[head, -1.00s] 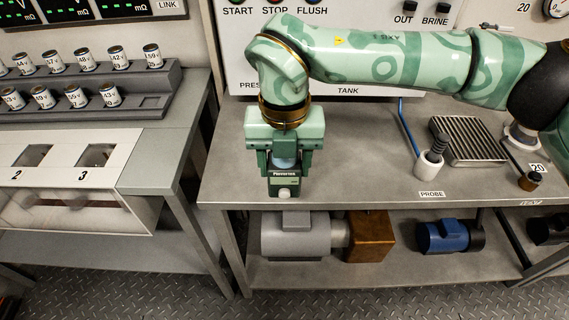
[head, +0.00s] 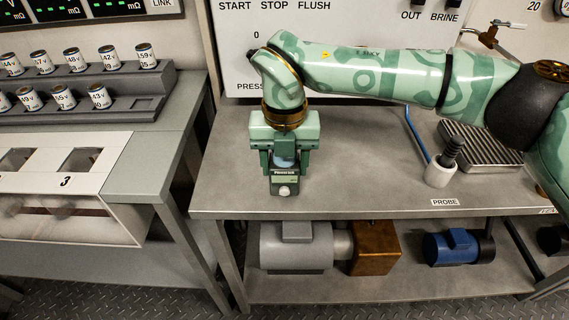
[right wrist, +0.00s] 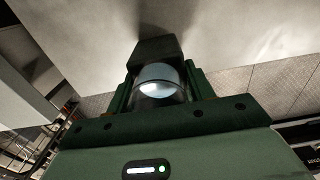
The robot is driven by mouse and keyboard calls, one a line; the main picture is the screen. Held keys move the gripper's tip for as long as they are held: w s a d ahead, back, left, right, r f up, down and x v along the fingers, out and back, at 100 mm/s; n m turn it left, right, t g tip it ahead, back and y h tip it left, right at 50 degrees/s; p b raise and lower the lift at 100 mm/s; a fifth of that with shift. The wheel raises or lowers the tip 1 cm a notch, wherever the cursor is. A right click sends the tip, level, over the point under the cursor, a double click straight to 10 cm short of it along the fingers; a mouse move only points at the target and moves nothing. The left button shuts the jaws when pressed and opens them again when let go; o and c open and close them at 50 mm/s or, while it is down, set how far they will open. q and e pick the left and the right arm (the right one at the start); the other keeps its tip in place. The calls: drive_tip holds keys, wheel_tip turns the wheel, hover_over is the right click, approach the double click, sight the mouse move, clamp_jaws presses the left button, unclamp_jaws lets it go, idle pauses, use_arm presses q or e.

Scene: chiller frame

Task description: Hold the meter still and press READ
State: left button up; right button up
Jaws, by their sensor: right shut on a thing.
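The meter (head: 285,178) is a small dark box with a pale label strip and a white round knob low on its front. It is at the front edge of the steel bench in the head view. My right gripper (head: 285,163) points down and is shut on it, one finger at each side. A pale blue rounded part shows between the fingers, and also in the right wrist view (right wrist: 158,82). I cannot make out a READ button. Whether the meter rests on the bench is unclear. My left gripper is not in view.
A white probe holder (head: 438,174) with a dark probe stands right on the bench (head: 370,185), beside a blue rod (head: 417,133) and a ribbed grate (head: 480,145). A rack of labelled cans (head: 80,95) stands on the left. The bench between meter and probe is clear.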

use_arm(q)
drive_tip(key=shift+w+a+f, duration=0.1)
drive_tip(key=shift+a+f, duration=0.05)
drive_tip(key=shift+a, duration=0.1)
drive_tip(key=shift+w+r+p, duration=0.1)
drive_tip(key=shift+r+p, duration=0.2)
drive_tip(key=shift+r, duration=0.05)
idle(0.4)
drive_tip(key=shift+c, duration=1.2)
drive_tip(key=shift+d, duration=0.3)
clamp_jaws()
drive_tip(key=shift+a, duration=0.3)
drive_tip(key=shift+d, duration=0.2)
